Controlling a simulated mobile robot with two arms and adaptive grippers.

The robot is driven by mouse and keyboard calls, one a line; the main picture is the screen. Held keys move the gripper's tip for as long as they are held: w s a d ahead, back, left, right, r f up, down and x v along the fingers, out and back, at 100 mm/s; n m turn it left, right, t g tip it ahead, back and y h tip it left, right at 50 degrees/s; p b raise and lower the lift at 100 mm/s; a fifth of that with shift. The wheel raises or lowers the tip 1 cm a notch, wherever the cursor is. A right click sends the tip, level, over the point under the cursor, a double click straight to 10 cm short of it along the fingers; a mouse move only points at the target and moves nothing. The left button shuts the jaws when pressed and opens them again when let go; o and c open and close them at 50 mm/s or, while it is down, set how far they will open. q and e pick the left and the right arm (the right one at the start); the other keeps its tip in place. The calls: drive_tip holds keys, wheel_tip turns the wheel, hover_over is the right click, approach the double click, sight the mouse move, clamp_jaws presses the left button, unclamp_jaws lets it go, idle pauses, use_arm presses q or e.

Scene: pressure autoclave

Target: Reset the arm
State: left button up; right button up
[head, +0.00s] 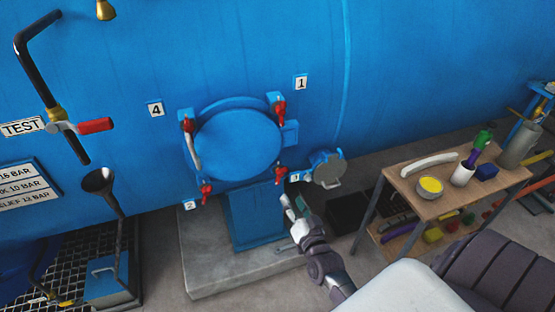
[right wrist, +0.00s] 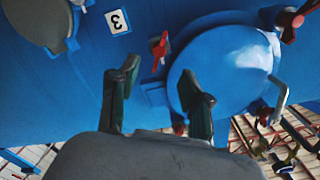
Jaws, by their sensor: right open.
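My right gripper (head: 293,205) is in front of the blue autoclave, below and right of its round blue door (head: 237,145). In the right wrist view the gripper (right wrist: 160,75) has its two dark fingers spread, with nothing between them. The door (right wrist: 225,65) shows beyond the fingers and looks closed. Red-handled clamps sit around its rim: upper right (head: 280,110), upper left (head: 188,125), lower left (head: 206,190) and lower right (head: 281,173). The lower-right clamp (right wrist: 160,48), near the label 3 (right wrist: 117,21), is beyond the fingertips and apart from them. My left gripper is not in view.
A small round grey hatch (head: 329,172) is right of the door. A concrete plinth (head: 200,270) is below the door. A black pipe with a red-handled valve (head: 95,126) is at the left.

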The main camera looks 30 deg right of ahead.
drive_tip(key=s+a+f+n+g+y+b, duration=0.1)
drive_tip(key=s+a+f+n+g, duration=0.2)
drive_tip(key=f, duration=0.7)
drive_tip(key=s+a+f+n+g+y, duration=0.1)
drive_tip(key=s+a+f+g+y, duration=0.15)
drive_tip(key=s+f, duration=0.5)
drive_tip(key=s+a+f+n+g+y+b, duration=0.1)
drive_tip(key=s+a+f+n+g, duration=0.15)
drive_tip(key=f, duration=0.95)
drive_tip(key=s+a+f+n+g, duration=0.1)
drive_tip(key=s+f+g, duration=0.1)
drive_tip(key=s+f, duration=0.3)
drive_tip(key=s+a+f+n+g+b, duration=0.1)
drive_tip(key=s+f, duration=0.4)
drive_tip(key=s, duration=0.9)
drive_tip(key=s+a+f+n+g, duration=0.1)
drive_tip(key=s+f+n+g, duration=0.1)
drive_tip(key=s+f+g, duration=0.3)
drive_tip(key=s, duration=0.4)
drive_tip(key=shift+s+n+b, duration=0.15)
drive_tip(key=shift+n+b, duration=0.15)
drive_tip(key=shift+n, duration=0.05)
